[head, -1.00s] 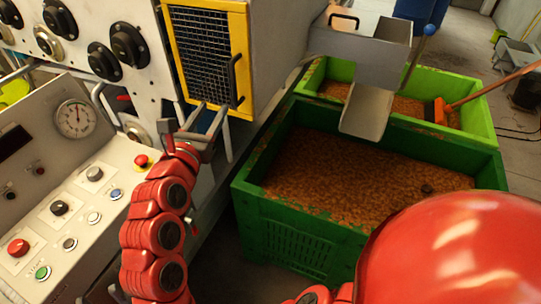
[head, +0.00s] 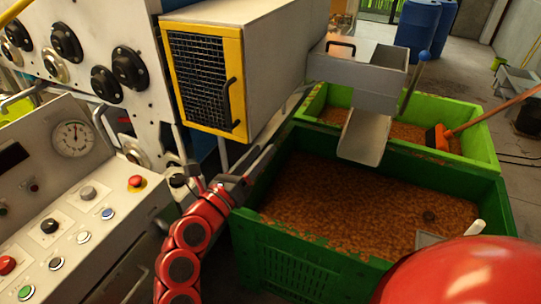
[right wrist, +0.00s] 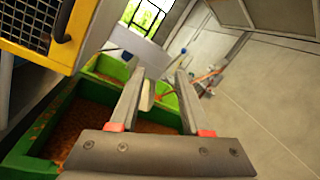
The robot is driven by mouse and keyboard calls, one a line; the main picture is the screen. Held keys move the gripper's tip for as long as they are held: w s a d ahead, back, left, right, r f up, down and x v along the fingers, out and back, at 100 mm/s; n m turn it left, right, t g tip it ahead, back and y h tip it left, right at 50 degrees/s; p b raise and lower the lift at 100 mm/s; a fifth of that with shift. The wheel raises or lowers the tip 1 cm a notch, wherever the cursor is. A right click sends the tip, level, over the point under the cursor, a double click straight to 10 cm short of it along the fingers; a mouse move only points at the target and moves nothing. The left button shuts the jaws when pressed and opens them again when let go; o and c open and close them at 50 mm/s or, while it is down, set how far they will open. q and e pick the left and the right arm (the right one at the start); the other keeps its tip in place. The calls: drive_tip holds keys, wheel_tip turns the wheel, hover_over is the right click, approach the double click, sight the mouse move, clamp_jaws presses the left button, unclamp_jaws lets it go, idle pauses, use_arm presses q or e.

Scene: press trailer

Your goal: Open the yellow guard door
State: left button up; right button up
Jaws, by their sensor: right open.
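The yellow guard door (head: 207,30) is a yellow frame around dark wire mesh on the front of a grey housing. It looks closed, flush with the housing. Its black bar handle (head: 229,104) is upright on the door's right side. The door (right wrist: 75,50) and handle (right wrist: 70,20) also show at the upper left of the right wrist view.
A control panel (head: 60,185) with buttons and a gauge stands at the left.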

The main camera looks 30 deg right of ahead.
drive_tip(key=shift+s+d+f+h, duration=0.1)
drive_tip(key=shift+s+d+h, duration=0.2)
drive_tip(key=shift+s+d, duration=0.1)
drive_tip(key=shift+g, duration=0.4)
